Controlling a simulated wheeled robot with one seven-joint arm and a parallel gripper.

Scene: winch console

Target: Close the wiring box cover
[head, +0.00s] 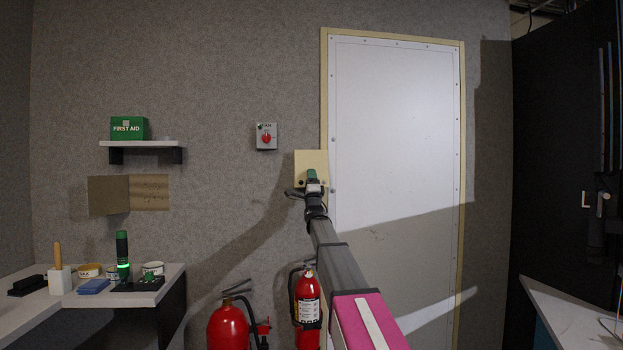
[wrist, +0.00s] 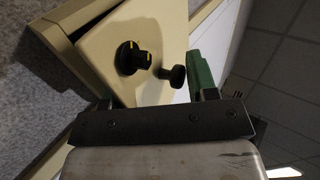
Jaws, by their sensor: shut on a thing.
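The wiring box is a beige box on the wall left of the door, and its cover (head: 307,159) shows above my gripper in the head view. In the wrist view the cover (wrist: 150,38) fills the top middle, with a dark gap between its left edge and the box body (wrist: 62,27). The cover carries a black dial with a yellow mark (wrist: 130,58) and a plain black knob (wrist: 177,76). My gripper (head: 312,176) is at the cover, its green finger beside the plain knob. It appears shut on that knob; the contact is partly hidden.
A white door (head: 395,150) stands right of the box. A red FAN switch (head: 266,137) is up to its left. Two fire extinguishers (head: 307,308) stand below. A bench (head: 75,297) with small items is at the left, under a first aid shelf (head: 142,143).

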